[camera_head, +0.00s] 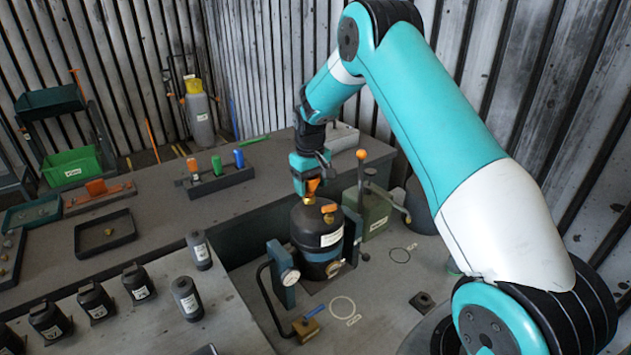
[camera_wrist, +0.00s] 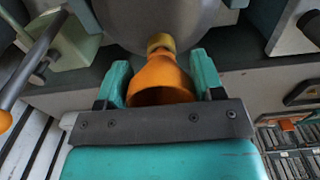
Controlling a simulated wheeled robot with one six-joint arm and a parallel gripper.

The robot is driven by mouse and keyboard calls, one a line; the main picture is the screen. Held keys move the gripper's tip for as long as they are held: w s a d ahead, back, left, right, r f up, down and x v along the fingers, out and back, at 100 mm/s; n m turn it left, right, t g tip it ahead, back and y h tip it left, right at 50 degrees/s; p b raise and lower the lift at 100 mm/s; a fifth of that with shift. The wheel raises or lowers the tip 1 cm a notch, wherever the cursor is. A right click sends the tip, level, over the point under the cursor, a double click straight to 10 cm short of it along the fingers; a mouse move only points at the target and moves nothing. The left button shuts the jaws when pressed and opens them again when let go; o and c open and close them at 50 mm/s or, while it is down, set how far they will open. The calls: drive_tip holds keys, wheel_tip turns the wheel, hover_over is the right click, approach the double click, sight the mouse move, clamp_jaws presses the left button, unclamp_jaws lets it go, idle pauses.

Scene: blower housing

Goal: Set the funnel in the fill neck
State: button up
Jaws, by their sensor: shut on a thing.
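The orange funnel (camera_wrist: 162,78) is between the teal fingers of my gripper (camera_wrist: 160,88) in the wrist view, wide mouth toward the gripper. Its narrow end meets a brass-coloured fill neck (camera_wrist: 160,42) on the dark vessel (camera_wrist: 165,15). In the head view my gripper (camera_head: 312,178) is above the black vessel (camera_head: 318,230), with the orange funnel (camera_head: 313,186) just under it. The brass neck (camera_head: 308,200) shows below the funnel. I cannot tell how far the funnel's spout sits inside the neck.
An orange-handled part (camera_head: 329,208) is on the vessel top. Several black bottles (camera_head: 97,301) stand on the left bench.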

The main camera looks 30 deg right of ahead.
drive_tip(key=shift+f, duration=0.2)
drive_tip(key=shift+f+b, duration=0.3)
drive_tip(key=shift+f, duration=0.15)
idle(0.5)
idle(0.4)
drive_tip(key=o, duration=0.8)
drive_tip(key=shift+o, duration=0.9)
drive_tip(key=shift+r+p, duration=2.35)
drive_tip(key=shift+r, duration=1.2)
